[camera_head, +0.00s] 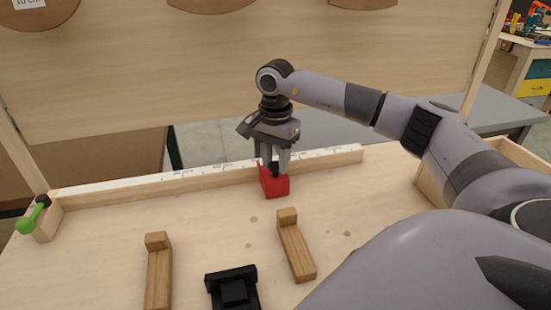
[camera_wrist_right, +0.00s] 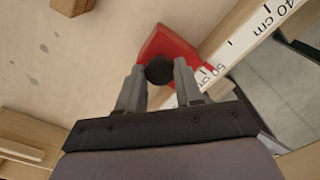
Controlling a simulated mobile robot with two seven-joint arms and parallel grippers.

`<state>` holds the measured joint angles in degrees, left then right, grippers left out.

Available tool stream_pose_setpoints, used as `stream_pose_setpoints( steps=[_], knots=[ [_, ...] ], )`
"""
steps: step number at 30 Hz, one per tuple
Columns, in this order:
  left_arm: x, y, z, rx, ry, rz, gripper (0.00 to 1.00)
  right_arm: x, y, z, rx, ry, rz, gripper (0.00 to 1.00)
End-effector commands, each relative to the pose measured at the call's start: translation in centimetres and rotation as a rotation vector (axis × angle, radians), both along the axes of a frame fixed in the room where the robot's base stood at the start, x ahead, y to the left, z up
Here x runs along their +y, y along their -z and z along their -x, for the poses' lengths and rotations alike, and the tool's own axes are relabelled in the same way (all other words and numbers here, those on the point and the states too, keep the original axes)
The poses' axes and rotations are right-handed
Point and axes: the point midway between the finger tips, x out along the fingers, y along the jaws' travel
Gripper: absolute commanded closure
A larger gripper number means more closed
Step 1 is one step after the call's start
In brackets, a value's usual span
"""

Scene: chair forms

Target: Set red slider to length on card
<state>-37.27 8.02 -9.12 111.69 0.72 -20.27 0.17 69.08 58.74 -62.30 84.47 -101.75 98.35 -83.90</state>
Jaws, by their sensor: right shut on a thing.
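The red slider (camera_head: 274,184) sits against the front of the wooden rail with the white scale (camera_head: 200,171), right of the rail's middle. My right gripper (camera_head: 274,170) comes down from above and is shut on the slider's dark knob, which also shows between its fingers in the wrist view (camera_wrist_right: 159,70). In the wrist view the red slider (camera_wrist_right: 172,45) lies beside the scale (camera_wrist_right: 262,22), close to the 50 mark, with 40 cm farther along. A card (camera_head: 29,3) at the top left reads 10 cm. My left gripper is not in view.
A green-handled clamp (camera_head: 33,215) stands at the rail's left end. Two wooden L-shaped pieces (camera_head: 158,272) (camera_head: 296,246) and a black block (camera_head: 233,288) lie on the near bench. A wooden tray wall (camera_head: 432,187) is at the right. The bench left of the slider is clear.

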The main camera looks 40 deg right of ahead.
Motion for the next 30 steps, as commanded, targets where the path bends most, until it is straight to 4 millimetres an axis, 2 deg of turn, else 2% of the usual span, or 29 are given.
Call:
stream_pose_setpoints(
  steps=[4, 10, 15, 19, 28, 29, 30],
  knots=[
    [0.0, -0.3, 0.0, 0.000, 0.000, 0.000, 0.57, 1.4, -0.1, -0.7, 0.001, -0.004, -0.003, 1.00],
    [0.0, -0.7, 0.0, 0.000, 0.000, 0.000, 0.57, 5.0, -0.1, -2.7, -0.001, -0.004, -0.005, 1.00],
    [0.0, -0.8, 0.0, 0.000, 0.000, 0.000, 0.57, 7.1, -0.1, -3.9, 0.000, -0.002, -0.004, 1.00],
    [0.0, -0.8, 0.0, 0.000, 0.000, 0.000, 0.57, 7.7, -0.1, -4.3, -0.001, -0.001, -0.003, 1.00],
    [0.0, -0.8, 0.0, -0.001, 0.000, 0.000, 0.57, 7.8, -0.1, -4.3, -0.002, -0.001, -0.004, 1.00],
    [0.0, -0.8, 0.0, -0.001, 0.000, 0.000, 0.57, 7.8, -0.1, -4.3, -0.002, -0.001, -0.004, 0.55],
    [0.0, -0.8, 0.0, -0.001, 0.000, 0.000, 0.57, 7.8, -0.1, -4.3, -0.002, -0.001, -0.004, 0.42]
  ],
)
